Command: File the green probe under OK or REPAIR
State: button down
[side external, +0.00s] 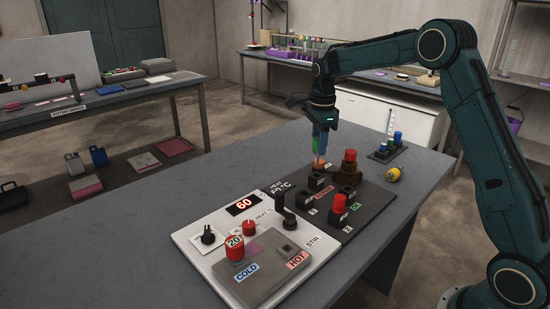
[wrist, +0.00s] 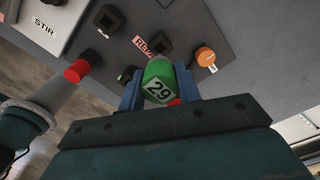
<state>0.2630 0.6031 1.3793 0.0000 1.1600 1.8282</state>
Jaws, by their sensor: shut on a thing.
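My gripper (side external: 320,150) is shut on the green probe (wrist: 158,75), which has a white label reading 29 and sits between the blue fingers in the wrist view (wrist: 160,88). It is held above the dark board (side external: 375,205). In the side view the fingers mostly hide the probe. The board carries a red REPAIR label (wrist: 151,44) and a small green label (side external: 356,207), too small to read. Black square sockets (wrist: 110,20) stand by the labels; another socket (wrist: 158,40) is nearer the probe.
Left tabletop is clear.

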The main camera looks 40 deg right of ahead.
jog(key=shift+f, duration=1.35)
jog(key=shift+f, duration=2.1)
jog(key=c, duration=0.9)
grip_release()
jog(key=shift+r, duration=0.2)
jog(key=shift+r, duration=2.35)
notch_tip(320, 180, up, 14)
